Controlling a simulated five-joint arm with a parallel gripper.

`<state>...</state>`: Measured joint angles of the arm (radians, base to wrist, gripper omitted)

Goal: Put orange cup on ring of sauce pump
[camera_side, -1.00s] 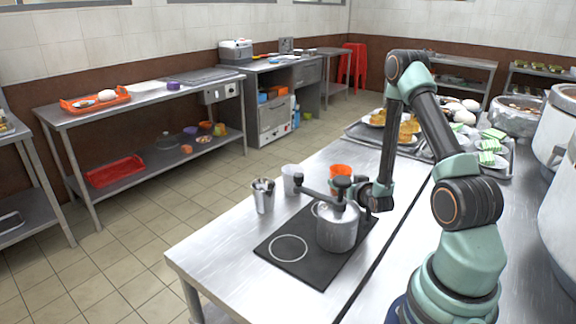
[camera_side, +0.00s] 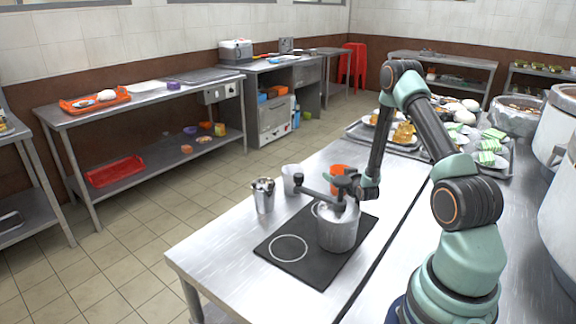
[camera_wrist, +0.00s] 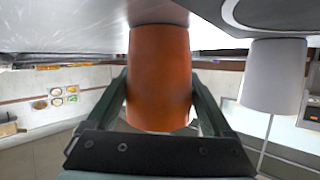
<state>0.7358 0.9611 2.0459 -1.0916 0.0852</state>
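The orange cup (camera_wrist: 160,80) fills the middle of the wrist view, which is upside down, between my two fingers. In the side view the orange cup (camera_side: 338,171) stands behind the pot, partly hidden by my gripper (camera_side: 352,184). My gripper (camera_wrist: 160,100) has one finger on each side of the cup, close to its wall; I cannot tell whether both press on it. The ring, a thin white circle (camera_side: 289,236), lies on the dark mat (camera_side: 298,272) left of the metal pot (camera_side: 338,232).
A white cup (camera_side: 292,178) stands left of the orange cup and also shows in the wrist view (camera_wrist: 272,80). A metal container with utensils (camera_side: 263,198) stands at the mat's left. The pot stands between the ring and my gripper. A laden tray (camera_side: 355,131) lies farther back.

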